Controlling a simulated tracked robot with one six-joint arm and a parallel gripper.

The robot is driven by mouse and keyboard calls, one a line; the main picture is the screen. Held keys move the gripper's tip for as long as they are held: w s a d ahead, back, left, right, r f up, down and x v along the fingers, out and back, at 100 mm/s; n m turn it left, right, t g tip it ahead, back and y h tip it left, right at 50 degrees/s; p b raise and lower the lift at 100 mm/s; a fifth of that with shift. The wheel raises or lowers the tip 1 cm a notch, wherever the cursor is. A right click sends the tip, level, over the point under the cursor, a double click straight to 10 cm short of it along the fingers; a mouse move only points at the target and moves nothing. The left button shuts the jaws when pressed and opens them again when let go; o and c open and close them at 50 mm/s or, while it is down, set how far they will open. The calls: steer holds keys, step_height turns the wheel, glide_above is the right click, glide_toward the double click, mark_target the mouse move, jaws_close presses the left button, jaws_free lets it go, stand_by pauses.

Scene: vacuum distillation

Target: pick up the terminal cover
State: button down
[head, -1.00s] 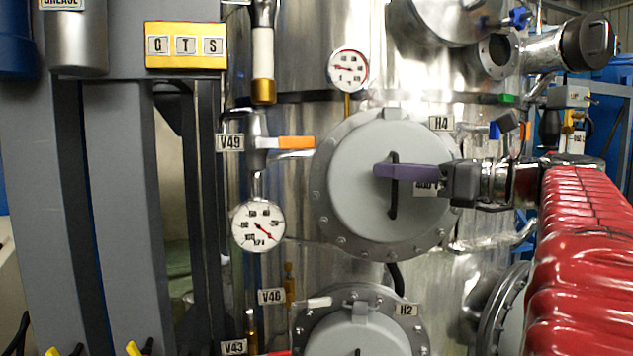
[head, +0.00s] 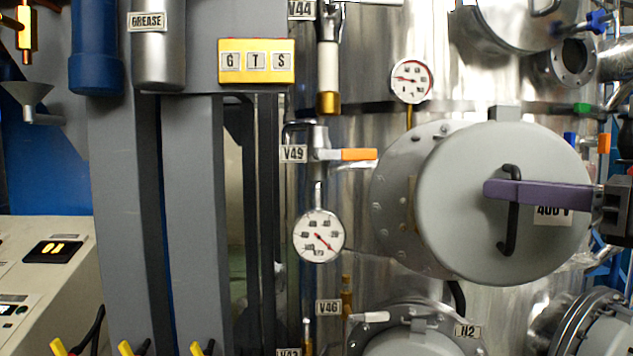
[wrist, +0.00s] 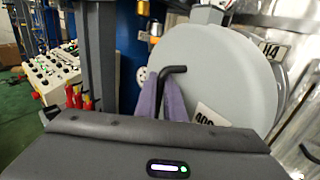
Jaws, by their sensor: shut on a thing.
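The terminal cover (head: 455,215) is a large round grey lid with a black handle and a "400 V" label. It stands off the round bolted flange (head: 393,230) on the steel vessel, shifted to the right of it. My gripper (head: 500,190), with purple fingers, is shut on the cover's black handle. The wrist view shows the cover (wrist: 225,75) close ahead, with my purple fingers (wrist: 168,95) around the handle. The cover hides much of the flange.
A valve with an orange lever (head: 358,154) and a gauge (head: 319,236) sit left of the flange. Another gauge (head: 411,80) is above. A second grey cover (head: 415,343) is below. Grey columns (head: 195,200) and a control panel (head: 45,270) stand further left.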

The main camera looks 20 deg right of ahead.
steer(key=shift+s+a, duration=0.25)
steer(key=shift+s, duration=0.55)
steer(key=shift+s+a, duration=0.2)
steer(key=shift+s, duration=0.65)
steer(key=shift+s+a, duration=0.25)
steer(key=shift+s, duration=0.55)
